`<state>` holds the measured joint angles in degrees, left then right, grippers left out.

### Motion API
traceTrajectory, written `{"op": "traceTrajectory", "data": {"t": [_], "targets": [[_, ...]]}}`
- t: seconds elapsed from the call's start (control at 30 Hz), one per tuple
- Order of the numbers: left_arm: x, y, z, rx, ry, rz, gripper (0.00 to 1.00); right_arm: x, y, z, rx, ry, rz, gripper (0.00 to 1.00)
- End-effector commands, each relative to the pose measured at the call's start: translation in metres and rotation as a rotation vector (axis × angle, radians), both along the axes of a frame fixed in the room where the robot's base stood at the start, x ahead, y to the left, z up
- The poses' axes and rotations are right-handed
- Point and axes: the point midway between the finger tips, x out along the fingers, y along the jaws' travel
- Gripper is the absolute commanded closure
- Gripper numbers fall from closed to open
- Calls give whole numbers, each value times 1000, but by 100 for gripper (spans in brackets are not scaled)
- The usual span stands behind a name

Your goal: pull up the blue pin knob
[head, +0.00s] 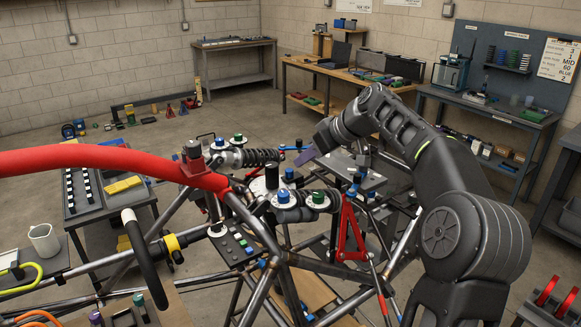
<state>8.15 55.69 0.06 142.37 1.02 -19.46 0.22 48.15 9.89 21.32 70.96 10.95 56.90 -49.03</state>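Several blue knobs show on the tube chassis (246,207) in the head view, and I cannot tell for sure which is the pin knob. One blue knob (284,196) sits beside a green knob on the coil-over parts at the chassis middle. Another blue knob (220,143) stands further back left, next to a green one. A third blue knob (289,174) is near the round grey plate. My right gripper (304,156) is above and behind the middle knobs, apart from them in the picture. Its fingers are small and partly hidden, so their opening is unclear. My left gripper is not in view.
A thick red tube (110,158) crosses in from the left to the chassis. A red triangular bracket (350,235) stands right of the middle. A tray table (85,205) is at left. Workbenches (345,85) line the back; open floor lies between them and the chassis.

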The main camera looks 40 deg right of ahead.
Motion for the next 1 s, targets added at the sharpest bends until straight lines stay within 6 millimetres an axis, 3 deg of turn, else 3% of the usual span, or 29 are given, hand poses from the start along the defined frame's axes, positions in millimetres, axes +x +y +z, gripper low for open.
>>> {"op": "traceTrajectory", "data": {"t": [0.17,0.6,0.97,1.0], "targets": [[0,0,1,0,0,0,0,8,2,-8,3,1,1,69],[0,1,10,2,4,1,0,50,10,-50,0,2,1,69],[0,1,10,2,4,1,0,54,10,-55,-2,1,0,69],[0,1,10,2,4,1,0,54,10,-55,-2,1,0,73]]}}
